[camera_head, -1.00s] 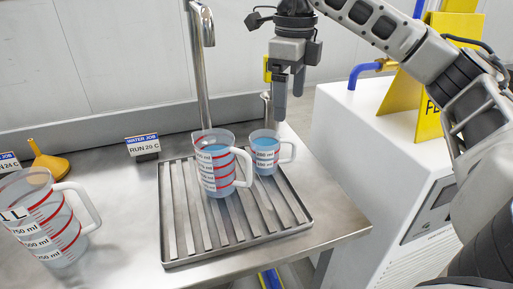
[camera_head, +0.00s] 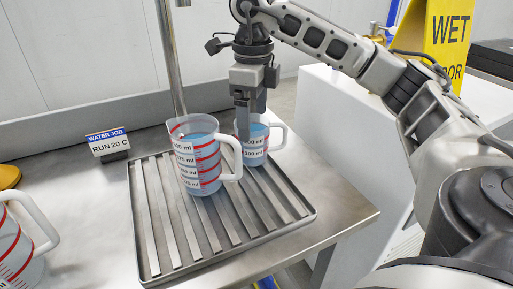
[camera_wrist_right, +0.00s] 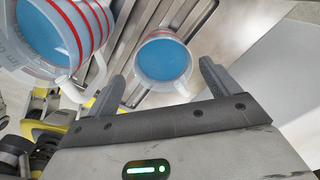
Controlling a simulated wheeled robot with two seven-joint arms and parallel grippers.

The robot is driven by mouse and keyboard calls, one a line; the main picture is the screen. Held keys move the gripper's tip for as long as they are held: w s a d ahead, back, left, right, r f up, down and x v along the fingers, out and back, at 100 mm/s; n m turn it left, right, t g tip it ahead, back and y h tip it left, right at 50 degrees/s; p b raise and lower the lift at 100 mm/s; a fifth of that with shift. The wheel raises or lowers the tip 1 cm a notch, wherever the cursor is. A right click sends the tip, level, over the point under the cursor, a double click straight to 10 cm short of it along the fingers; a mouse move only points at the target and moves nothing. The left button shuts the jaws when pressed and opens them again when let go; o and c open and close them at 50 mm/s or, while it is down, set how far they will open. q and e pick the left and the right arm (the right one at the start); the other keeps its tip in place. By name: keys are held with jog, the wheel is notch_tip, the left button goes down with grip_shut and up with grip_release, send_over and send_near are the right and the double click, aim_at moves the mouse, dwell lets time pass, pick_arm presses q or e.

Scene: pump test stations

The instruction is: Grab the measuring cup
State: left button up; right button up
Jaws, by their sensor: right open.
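Two clear measuring cups with red markings and blue liquid stand upright on the slatted drain tray. The larger measuring cup (camera_head: 197,165) is at the tray's middle, its handle to the right. The smaller measuring cup (camera_head: 256,153) is behind and right of it, its handle also to the right. My right gripper (camera_head: 243,128) points down at the smaller cup and hides part of its left side. In the wrist view, the smaller cup (camera_wrist_right: 163,62) lies ahead between the open, empty fingers (camera_wrist_right: 162,76); contact cannot be told. The larger cup (camera_wrist_right: 62,40) is left of them.
The drain tray (camera_head: 160,268) sits on a steel counter. Another measuring cup (camera_head: 14,262) is cut off at the left edge. A sign reading RUN 20 C (camera_head: 109,145) and a faucet pipe (camera_head: 170,60) stand behind. A white cabinet (camera_head: 345,130) is right.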

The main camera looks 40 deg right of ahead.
aim_at(256, 134)
jog(key=f, duration=0.1)
jog(key=f+b, duration=0.1)
jog(key=f, duration=0.3)
jog(key=shift+d+f, duration=0.2)
jog(key=shift+d, duration=0.1)
jog(key=c, duration=1.2)
